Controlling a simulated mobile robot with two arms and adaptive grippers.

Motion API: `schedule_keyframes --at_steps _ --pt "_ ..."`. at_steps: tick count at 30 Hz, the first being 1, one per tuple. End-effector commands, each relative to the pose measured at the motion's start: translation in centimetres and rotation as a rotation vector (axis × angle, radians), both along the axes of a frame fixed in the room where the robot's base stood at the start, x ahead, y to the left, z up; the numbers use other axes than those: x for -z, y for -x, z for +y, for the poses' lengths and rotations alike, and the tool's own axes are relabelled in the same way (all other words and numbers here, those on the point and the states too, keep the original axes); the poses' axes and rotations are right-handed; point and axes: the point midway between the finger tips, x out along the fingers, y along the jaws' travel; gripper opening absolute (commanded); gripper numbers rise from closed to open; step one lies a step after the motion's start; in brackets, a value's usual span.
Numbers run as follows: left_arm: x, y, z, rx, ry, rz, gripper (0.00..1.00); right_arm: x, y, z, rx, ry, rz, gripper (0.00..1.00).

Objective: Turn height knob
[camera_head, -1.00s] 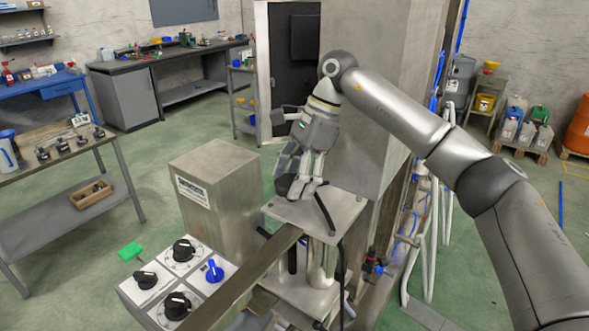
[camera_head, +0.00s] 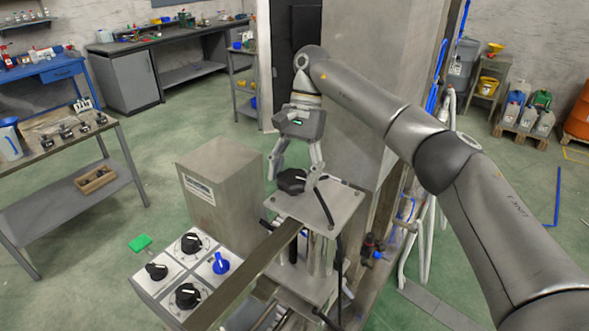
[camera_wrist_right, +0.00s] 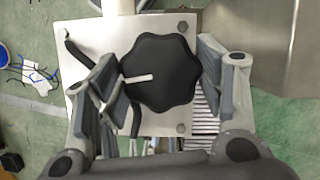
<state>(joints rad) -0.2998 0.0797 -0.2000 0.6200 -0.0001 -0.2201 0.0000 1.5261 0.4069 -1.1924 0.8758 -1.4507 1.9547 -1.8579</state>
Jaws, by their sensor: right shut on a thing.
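The height knob (camera_head: 291,183) is a black, lobed knob with a white pointer line, on top of a square metal plate (camera_head: 325,208). In the right wrist view the knob (camera_wrist_right: 165,80) lies between the fingers, its white line pointing left. My right gripper (camera_head: 292,177) comes down from above and is shut on the knob, one finger on each side. The same gripper (camera_wrist_right: 163,84) shows both grey finger pads against or very close to the knob's edge. My left gripper is not in view.
A control panel (camera_head: 205,258) with several black knobs and one blue knob stands at the lower left. A metal box (camera_head: 222,185) stands behind it. A tall metal column (camera_head: 375,95) rises right behind the plate. A black cable hangs off the plate's edge.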

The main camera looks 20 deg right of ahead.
Motion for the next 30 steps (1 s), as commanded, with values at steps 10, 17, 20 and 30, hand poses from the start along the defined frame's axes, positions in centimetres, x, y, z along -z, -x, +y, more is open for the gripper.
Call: schedule_keyframes --at_steps 10,17,20,30 --pt "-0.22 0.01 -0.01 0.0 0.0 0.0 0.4 -0.23 -0.11 0.04 -0.036 -0.002 -0.006 0.39" --pt "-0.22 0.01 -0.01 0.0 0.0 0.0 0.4 -0.22 -0.12 0.04 -0.034 -0.002 -0.006 0.39" --pt "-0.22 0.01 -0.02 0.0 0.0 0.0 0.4 -0.22 -0.11 0.03 -0.034 -0.002 -0.006 0.72" --pt "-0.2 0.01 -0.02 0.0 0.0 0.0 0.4 -0.07 -0.05 0.03 -0.035 -0.001 -0.002 0.84"
